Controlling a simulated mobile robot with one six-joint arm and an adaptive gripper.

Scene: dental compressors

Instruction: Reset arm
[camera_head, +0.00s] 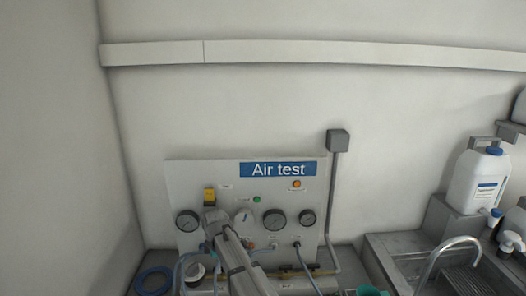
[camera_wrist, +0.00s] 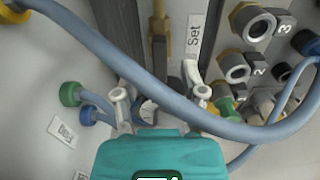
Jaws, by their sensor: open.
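My gripper (camera_wrist: 155,88) shows in the wrist view beyond its teal housing, with its pale finger links spread apart. It is open, and I see nothing held between the fingers. A blue-grey hose (camera_wrist: 150,75) crosses the view close to the gripper; whether they touch I cannot tell. In the head view my arm (camera_head: 236,262) reaches up from the bottom in front of the Air test panel (camera_head: 190,172). The fingertips cannot be made out there.
The panel carries several gauges (camera_head: 274,219) and a yellow switch (camera_head: 209,196). Numbered fittings (camera_wrist: 252,22) and a "Set" label (camera_wrist: 194,32) are near the gripper. A sink tap (camera_head: 452,250) and white canister (camera_head: 477,181) stand right.

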